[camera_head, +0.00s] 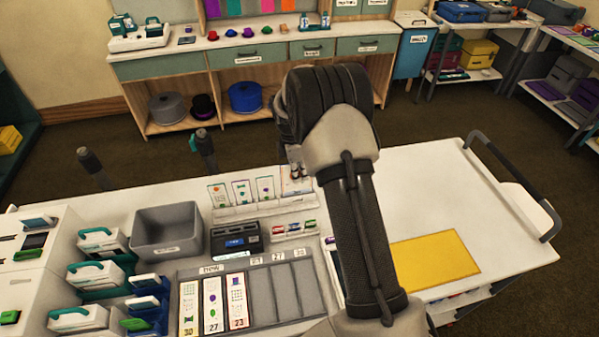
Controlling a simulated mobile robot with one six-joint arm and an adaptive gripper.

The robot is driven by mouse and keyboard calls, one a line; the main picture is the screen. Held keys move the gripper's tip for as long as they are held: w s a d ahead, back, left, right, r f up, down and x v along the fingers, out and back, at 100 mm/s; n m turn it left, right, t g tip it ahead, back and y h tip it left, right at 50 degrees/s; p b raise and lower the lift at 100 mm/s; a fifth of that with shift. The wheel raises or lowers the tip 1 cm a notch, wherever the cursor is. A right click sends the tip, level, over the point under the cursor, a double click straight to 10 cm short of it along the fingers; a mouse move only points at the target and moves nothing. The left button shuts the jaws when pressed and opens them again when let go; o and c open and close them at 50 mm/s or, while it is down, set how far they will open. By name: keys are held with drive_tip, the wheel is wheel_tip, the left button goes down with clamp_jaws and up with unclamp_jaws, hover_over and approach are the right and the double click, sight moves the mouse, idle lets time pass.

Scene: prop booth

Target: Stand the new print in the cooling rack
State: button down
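A low white rack (250,211) stands near the back edge of the white cart top. Several small printed cards stand upright in a row there, among them a left one (218,195), a middle one (240,191) and another (264,188). A further pale card (296,187) is at the rack's right end, directly below my gripper (295,168) and partly hidden by my arm. My gripper is small in view and mostly covered by my wrist. I cannot tell whether its fingers hold that card or whether the card rests in the rack.
A grey sorter (262,296) marked "new" holds several printed strips.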

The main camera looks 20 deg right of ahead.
drive_tip(key=shift+f+b, duration=0.9)
drive_tip(key=shift+f, duration=0.85)
drive_tip(key=c, duration=2.3)
unclamp_jaws()
drive_tip(key=o, duration=0.6)
drive_tip(key=r, duration=0.4)
drive_tip(key=a+r, duration=0.1)
drive_tip(key=r, duration=0.7)
drive_tip(key=shift+w+a, duration=0.1)
drive_tip(key=shift+a, duration=0.1)
drive_tip(key=shift+f, duration=0.1)
